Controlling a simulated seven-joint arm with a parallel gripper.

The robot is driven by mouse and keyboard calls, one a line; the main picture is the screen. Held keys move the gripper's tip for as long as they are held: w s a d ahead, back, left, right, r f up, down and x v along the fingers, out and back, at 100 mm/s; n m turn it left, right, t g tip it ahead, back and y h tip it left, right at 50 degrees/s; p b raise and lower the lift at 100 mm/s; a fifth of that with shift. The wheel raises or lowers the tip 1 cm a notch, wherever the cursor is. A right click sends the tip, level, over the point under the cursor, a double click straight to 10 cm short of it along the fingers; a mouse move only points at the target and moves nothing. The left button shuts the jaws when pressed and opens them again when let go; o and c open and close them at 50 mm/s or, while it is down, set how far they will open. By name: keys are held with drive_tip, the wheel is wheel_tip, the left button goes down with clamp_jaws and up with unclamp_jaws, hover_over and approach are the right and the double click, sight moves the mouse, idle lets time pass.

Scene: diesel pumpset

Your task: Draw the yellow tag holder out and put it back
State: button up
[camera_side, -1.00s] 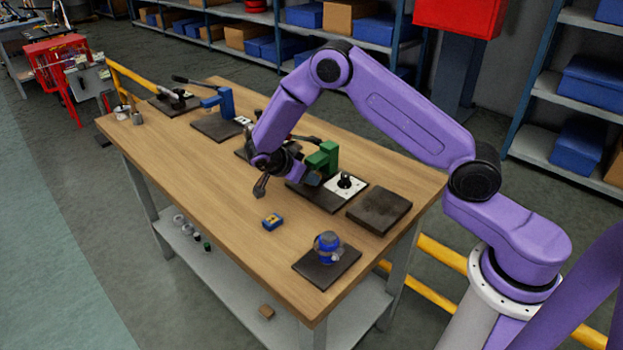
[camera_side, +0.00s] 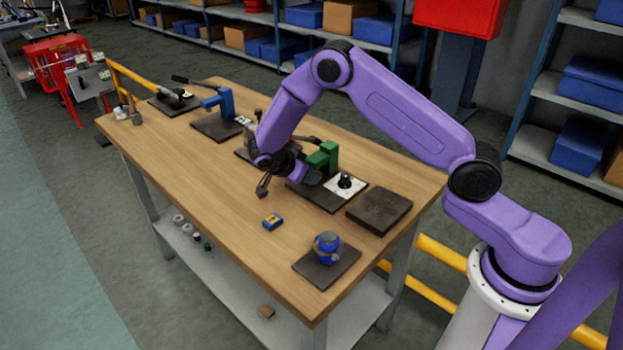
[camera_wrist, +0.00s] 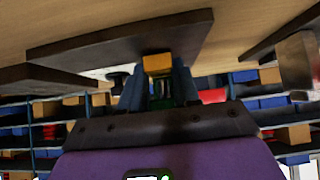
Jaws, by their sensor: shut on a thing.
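In the wrist view, which sees the bench upside down, the yellow tag holder (camera_wrist: 158,63) is a small yellow block between the tips of my gripper (camera_wrist: 158,82). The blue-grey fingers are shut on it. Something green shows behind it between the fingers. In the side view my gripper (camera_side: 311,178) is low over the bench, close to the green fixture (camera_side: 324,157) on a dark plate (camera_side: 317,200). The tag holder cannot be made out there. I cannot tell whether it still touches the fixture.
A small blue and yellow block (camera_side: 272,221) lies on the wooden bench (camera_side: 190,180). A blue round part (camera_side: 327,246) stands on a dark plate at the front right. A bare dark plate (camera_side: 379,211) lies near the right edge. The front left of the bench is clear.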

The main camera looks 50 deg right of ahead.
drive_tip(key=shift+a, duration=0.1)
drive_tip(key=shift+a, duration=3.35)
drive_tip(key=shift+r, duration=2.5)
drive_tip(key=shift+a, duration=0.1)
drive_tip(key=s+a, duration=0.3)
drive_tip(key=s+a+f, duration=0.1)
drive_tip(key=s+a, duration=0.2)
drive_tip(key=a, duration=0.1)
drive_tip(key=s+a, duration=0.3)
drive_tip(key=shift+s+a+f, duration=0.25)
drive_tip(key=shift+a, duration=0.1)
